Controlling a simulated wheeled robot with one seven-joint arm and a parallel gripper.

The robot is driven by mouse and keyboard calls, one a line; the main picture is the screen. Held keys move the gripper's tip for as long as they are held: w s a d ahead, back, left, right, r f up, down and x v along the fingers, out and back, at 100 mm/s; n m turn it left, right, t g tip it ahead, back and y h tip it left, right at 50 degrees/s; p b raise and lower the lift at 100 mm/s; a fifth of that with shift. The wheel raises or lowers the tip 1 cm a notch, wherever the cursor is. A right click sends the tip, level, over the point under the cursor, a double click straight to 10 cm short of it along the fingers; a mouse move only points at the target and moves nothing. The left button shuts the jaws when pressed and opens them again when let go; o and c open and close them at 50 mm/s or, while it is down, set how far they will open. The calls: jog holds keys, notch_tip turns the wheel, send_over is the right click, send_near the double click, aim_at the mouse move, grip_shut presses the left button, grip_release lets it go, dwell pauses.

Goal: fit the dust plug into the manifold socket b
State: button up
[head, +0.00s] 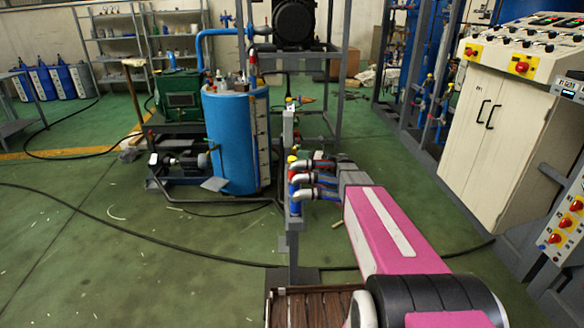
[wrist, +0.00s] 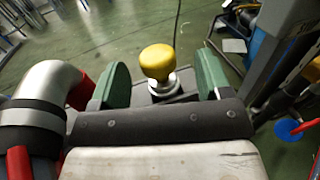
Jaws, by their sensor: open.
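A yellow rounded knob, apparently the dust plug (wrist: 158,62), stands upright on a silver collar over a dark block in the wrist view. A small yellow top, probably the same one, shows on the post in the head view (head: 292,159). My gripper (wrist: 157,82) is open, its two green-padded fingers on either side of the knob with gaps between. The manifold (head: 295,195) is a blue-grey upright with bent silver pipes and red fittings. My gripper's fingers are not clear in the head view. I cannot tell which opening is socket b.
A bent silver pipe (wrist: 45,85) with a red collar lies close left of my gripper in the wrist view. A blue drum (head: 235,140) stands behind the manifold. A white control cabinet (head: 500,130) is at right. Green floor at left is open, with a dark cable across it.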

jog(key=shift+x, duration=2.6)
jog(key=shift+s+f, duration=0.1)
jog(key=shift+s, duration=0.1)
jog(key=c, duration=1.1)
